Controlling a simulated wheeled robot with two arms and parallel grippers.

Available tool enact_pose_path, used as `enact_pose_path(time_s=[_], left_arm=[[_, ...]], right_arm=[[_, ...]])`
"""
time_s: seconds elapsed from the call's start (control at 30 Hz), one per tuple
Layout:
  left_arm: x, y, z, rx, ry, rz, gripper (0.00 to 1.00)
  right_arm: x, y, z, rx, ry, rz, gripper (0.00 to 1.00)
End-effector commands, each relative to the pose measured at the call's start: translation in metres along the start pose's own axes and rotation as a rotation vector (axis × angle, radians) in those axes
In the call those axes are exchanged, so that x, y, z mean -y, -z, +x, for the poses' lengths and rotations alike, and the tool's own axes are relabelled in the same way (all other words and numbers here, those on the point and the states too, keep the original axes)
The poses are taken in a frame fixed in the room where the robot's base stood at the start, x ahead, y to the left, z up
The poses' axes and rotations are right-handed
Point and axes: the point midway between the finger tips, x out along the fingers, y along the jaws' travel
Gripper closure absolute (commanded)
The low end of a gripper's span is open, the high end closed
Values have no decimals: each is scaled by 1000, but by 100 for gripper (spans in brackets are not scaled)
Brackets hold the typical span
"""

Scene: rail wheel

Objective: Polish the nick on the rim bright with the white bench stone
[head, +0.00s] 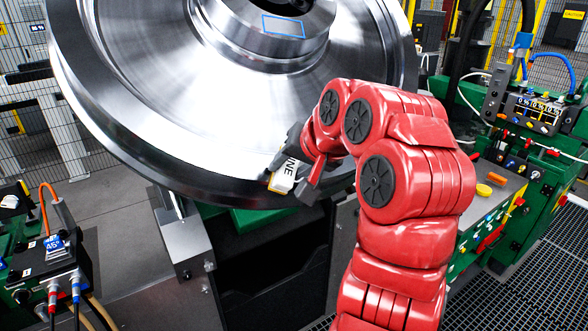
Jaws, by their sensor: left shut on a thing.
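The large steel rail wheel (150,110) fills the upper left of the head view, tilted, with a shiny face and rim. My left gripper (291,178), on the red arm, is shut on the white bench stone (285,177), which shows dark letters ending in "NE". The stone is at the lower rim of the wheel; I cannot tell whether it touches. The nick is not visible, and the stone and gripper cover part of the rim there. My right gripper is not in view.
A blue rectangle outline (284,26) marks the hub. A green bench (545,200) at right bears a yellow round thing (484,190), an orange piece (497,178) and a display box (535,112). A control box with cables (55,268) stands at lower left. A metal support (183,240) stands below the wheel.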

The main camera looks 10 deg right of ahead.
Motion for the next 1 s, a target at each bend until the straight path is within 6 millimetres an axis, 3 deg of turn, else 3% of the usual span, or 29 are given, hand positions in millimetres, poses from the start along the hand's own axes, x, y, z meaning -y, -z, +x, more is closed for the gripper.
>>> enact_pose_path(time_s=[1.0], left_arm=[[-36, 18, 2, 3, 2, 3, 100]], right_arm=[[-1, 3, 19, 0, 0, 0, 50]])
